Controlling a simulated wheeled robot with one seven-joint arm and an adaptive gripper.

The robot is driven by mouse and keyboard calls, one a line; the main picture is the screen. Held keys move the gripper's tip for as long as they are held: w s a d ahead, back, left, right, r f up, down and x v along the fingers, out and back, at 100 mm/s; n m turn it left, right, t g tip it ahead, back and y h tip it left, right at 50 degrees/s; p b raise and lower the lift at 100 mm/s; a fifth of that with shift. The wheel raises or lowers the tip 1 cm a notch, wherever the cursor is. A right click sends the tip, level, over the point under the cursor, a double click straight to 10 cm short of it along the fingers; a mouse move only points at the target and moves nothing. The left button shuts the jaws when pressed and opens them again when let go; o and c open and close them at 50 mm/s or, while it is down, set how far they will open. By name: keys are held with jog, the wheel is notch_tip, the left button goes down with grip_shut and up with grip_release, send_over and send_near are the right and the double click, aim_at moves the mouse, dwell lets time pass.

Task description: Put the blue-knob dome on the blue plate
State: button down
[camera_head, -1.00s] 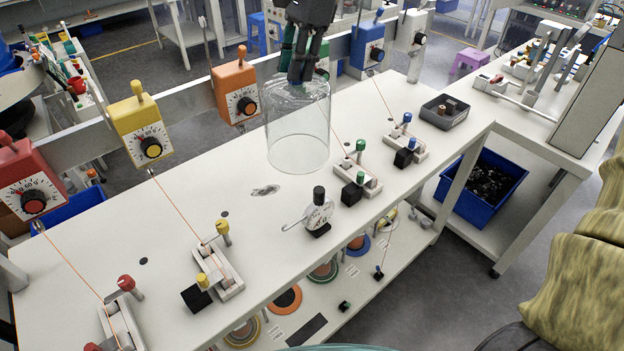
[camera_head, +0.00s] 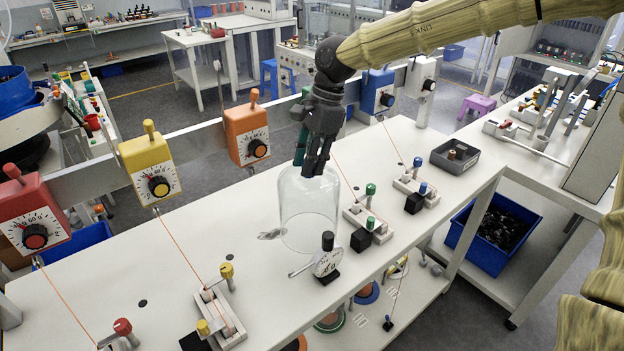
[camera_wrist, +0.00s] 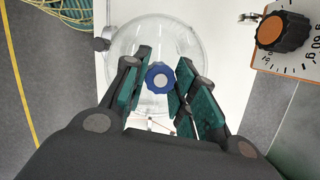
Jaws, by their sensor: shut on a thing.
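My gripper (camera_head: 315,165) is closed around the top of a clear glass dome (camera_head: 309,212). In the wrist view, the dome's blue knob (camera_wrist: 159,77) sits between the green-padded fingers of my gripper (camera_wrist: 158,88), with the glass dome (camera_wrist: 150,40) below. The fingers hide the knob in the head view. The dome hangs upright over the white bench, behind a small dial gauge; I cannot tell whether its rim touches the bench. A blue round plate (camera_head: 367,292) lies on the lower shelf, partly hidden by the bench edge.
The dial gauge (camera_head: 328,259) stands close in front of the dome. A silvery piece (camera_head: 271,235) lies left of it. Green (camera_head: 368,216) and blue (camera_head: 418,190) pegged fixtures stand to the right. An orange spring-scale box (camera_head: 247,135) is behind. A grey tray (camera_head: 455,155) is farther right.

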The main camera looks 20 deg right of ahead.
jog(key=shift+s+a+f, duration=0.1)
jog(key=shift+s+f, duration=0.05)
jog(key=shift+f, duration=0.05)
jog(key=f, duration=0.3)
jog(key=shift+w+p, duration=0.4)
jog(key=shift+s+f, duration=0.2)
jog(key=shift+f, duration=0.35)
jog(key=shift+w+f, duration=0.1)
jog(key=c, duration=1.1)
grip_release()
jog(key=shift+c, duration=0.2)
